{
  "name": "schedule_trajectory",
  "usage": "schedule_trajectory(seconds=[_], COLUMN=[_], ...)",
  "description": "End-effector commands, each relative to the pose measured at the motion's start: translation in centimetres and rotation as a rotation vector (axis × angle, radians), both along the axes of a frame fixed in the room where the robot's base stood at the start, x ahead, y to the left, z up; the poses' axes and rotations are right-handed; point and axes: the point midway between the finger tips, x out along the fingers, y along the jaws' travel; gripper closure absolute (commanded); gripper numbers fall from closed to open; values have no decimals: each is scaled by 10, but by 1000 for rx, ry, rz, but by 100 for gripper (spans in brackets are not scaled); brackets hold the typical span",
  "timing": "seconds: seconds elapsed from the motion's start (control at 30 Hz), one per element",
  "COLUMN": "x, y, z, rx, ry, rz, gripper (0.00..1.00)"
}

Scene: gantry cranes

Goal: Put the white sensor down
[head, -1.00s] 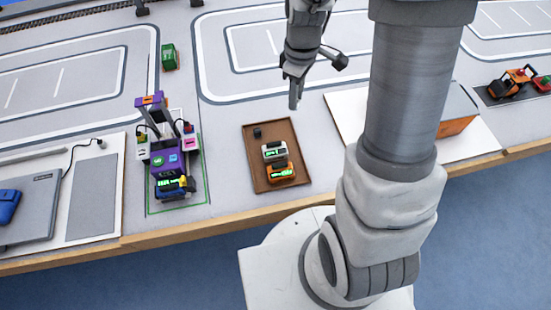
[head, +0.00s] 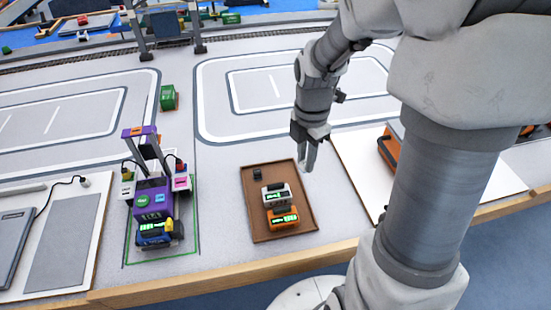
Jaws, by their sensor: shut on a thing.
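A white sensor (head: 276,196) with a green display sits in the brown tray (head: 259,222). Right in front of it is an orange sensor (head: 283,218), also with a green display. A small black piece (head: 257,174) lies near the tray's back left corner. My gripper (head: 308,160) points down near the tray's back right corner, apart from the white sensor in the picture. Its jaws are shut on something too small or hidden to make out.
A purple crane model (head: 153,198) with a blue device (head: 154,236) stands left of the tray in a green outline. A green container (head: 168,97) is further back. An orange model (head: 392,148) on a white board is to the right. Grey table between tray and crane is clear.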

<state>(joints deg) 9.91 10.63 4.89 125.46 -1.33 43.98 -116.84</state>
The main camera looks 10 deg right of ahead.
Motion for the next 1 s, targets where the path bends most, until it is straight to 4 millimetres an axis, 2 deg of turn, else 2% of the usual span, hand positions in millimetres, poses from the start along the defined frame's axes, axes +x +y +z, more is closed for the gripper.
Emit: schedule_trajectory(seconds=[0.03, 0.2, 0.4, 0.57, 0.8, 1.0], x=[10, 44, 68, 73, 71, 72], y=[6, 21, 32, 35, 35, 34], z=[-11, -32, -47, -53, -87, -88], rx=[1, 1, 0, 0, 0, 0], ry=[3, 1, 0, 0, 3, -1], rz=[4, 1, -2, -2, -3, -3], gripper=[100, 100, 100, 100, 100, 100])
